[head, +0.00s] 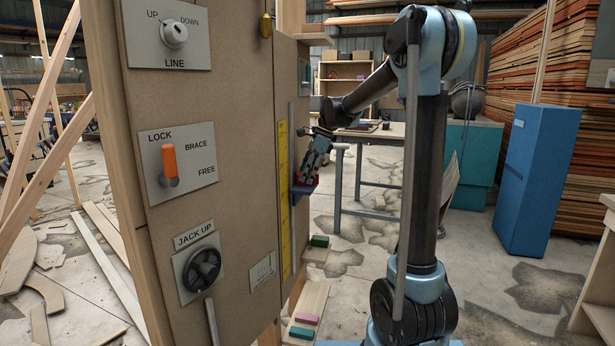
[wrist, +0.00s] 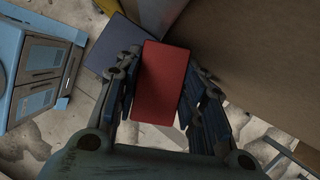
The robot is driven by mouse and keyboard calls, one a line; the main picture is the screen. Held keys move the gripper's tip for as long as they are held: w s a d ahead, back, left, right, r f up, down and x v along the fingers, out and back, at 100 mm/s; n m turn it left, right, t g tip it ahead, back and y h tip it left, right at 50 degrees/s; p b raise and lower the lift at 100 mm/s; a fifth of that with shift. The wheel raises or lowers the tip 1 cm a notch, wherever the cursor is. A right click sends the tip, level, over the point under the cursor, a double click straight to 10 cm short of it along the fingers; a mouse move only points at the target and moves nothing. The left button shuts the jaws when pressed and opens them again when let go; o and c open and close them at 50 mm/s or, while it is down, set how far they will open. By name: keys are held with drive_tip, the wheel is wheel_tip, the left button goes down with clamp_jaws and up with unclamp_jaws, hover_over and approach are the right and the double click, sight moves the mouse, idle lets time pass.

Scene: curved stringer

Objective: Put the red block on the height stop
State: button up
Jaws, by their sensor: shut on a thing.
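The red block (wrist: 163,82) is between the fingers of my gripper (wrist: 162,100) in the wrist view, and they are shut on it. In the head view my gripper (head: 310,172) is tilted down at the panel's right edge, and only a little of the block shows. The height stop looks to be the small dark blue ledge (head: 300,191) beside the yellow scale. It shows as a dark blue plate (wrist: 113,47) behind and left of the block in the wrist view. I cannot tell whether block and ledge touch.
The tall panel (head: 240,130) carries a LINE knob (head: 173,34), an orange LOCK lever (head: 169,162) and a JACK UP knob (head: 202,268). The yellow scale (head: 284,200) runs down it. Green (head: 320,241) and pink (head: 307,318) blocks lie lower down. A workbench (head: 375,130) stands behind.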

drive_tip(key=o, duration=1)
drive_tip(key=shift+o, duration=0.2)
drive_tip(key=v, duration=1.2)
drive_tip(key=s+d+f+n+t+h, duration=0.1)
drive_tip(key=s+d+f+n, duration=0.4)
drive_tip(key=s+f, duration=0.4)
drive_tip(key=s+d+f+n+t+h, duration=0.1)
drive_tip(key=s+d+f+n, duration=0.4)
drive_tip(key=s+f, duration=0.5)
drive_tip(key=s+d+f+n+t+h, duration=0.1)
drive_tip(key=s+d+f+n, duration=0.5)
drive_tip(key=s, duration=1)
wheel_tip(320, 180, down, 3)
drive_tip(key=d+h, duration=0.1)
drive_tip(key=d, duration=0.2)
drive_tip(key=shift+s+f+h, duration=0.2)
drive_tip(key=shift+s+h, duration=0.1)
drive_tip(key=shift+s, duration=0.1)
